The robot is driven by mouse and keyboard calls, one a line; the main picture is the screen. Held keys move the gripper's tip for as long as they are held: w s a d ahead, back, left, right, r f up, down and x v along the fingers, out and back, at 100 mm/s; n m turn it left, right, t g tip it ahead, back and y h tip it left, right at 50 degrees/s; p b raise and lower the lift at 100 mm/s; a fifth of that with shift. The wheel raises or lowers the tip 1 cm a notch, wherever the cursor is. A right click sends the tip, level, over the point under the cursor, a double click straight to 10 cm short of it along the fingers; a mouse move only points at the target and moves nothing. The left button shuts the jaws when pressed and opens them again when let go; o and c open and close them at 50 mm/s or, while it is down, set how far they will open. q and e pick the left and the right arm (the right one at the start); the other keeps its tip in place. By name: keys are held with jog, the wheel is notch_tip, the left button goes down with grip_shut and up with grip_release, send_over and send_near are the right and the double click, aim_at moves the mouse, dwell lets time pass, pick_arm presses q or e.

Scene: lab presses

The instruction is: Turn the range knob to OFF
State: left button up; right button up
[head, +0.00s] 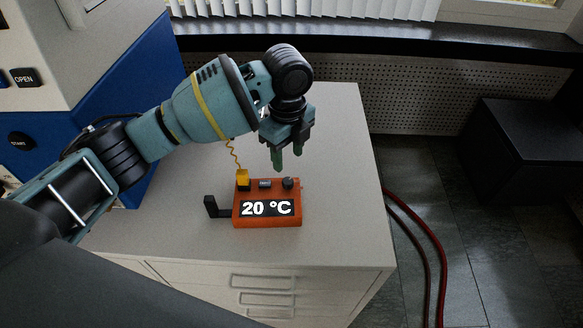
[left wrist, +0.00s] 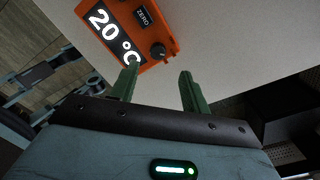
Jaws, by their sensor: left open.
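An orange meter (head: 267,222) lies on the grey cabinet top, its dark display reading 20 °C. Its round dark range knob (head: 288,183) is at the right of its top edge, and the knob also shows in the left wrist view (left wrist: 158,51). A button marked ZERO (left wrist: 145,15) is beside the knob. My left gripper (head: 288,163) is open and empty, pointing down just behind and above the knob. In the left wrist view its green fingers (left wrist: 158,88) are apart, with the knob beyond them, not between them. My right gripper is not in view.
A yellow plug (head: 242,177) with a coiled lead sits at the meter's top left, and a black bracket (head: 212,207) stands at its left side. A blue and white machine (head: 115,62) is at left. The cabinet top (head: 340,200) is clear to the right.

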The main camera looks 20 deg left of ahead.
aim_at(288, 180)
pick_arm(q)
jog(key=shift+s, duration=0.2)
jog(key=shift+s+f, duration=0.15)
jog(key=shift+f, duration=0.2)
notch_tip(288, 180, down, 6)
jog(key=shift+r, duration=0.1)
jog(key=shift+f+b, duration=0.3)
jog(key=shift+f, duration=0.3)
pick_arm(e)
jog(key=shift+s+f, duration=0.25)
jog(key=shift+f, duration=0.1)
